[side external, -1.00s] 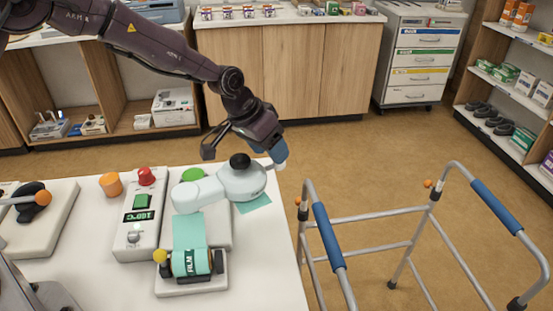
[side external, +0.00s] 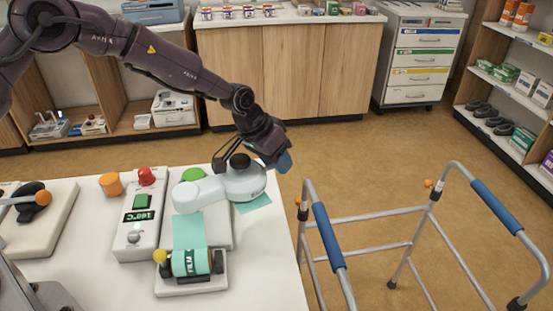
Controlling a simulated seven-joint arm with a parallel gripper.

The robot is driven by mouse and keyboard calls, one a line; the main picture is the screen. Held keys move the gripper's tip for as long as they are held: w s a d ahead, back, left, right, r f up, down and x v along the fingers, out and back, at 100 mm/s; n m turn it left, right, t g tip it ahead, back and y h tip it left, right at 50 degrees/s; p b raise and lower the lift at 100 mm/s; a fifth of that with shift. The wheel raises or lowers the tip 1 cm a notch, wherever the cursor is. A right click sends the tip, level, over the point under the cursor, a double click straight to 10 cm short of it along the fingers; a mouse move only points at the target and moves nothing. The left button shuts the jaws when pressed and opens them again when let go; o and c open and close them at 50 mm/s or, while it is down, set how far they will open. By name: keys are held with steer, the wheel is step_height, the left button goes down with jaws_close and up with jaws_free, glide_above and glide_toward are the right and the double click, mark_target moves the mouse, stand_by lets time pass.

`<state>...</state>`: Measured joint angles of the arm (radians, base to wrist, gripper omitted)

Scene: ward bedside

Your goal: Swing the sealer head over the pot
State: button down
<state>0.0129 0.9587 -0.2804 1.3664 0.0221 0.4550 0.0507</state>
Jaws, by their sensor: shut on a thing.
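The sealer head (side external: 245,183) is a white round housing on a white swing arm (side external: 195,195), near the table's right edge. A black knob (side external: 239,160) stands on top of it. The head lies to the right of the sealer base, above a teal film piece (side external: 257,203). A green round thing (side external: 193,174) shows behind the swing arm. I cannot clearly make out the pot.
A teal film roll (side external: 188,263) sits at the base's front. A control box (side external: 142,215) with a green display and a red button (side external: 146,176) stands left, beside an orange cylinder (side external: 111,184). A walker (side external: 330,235) stands right of the table.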

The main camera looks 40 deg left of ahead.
steer(key=s+a+n+y, duration=0.2)
steer(key=a+n, duration=0.5)
steer(key=a, duration=0.4)
steer(key=s+a+n+y, duration=0.2)
steer(key=a+n, duration=0.5)
steer(key=a, duration=0.4)
steer(key=shift+s+a+y, duration=0.2)
steer(key=shift+y, duration=0.6)
steer(key=shift+a, duration=0.1)
steer(key=c, duration=0.8)
jaws_free()
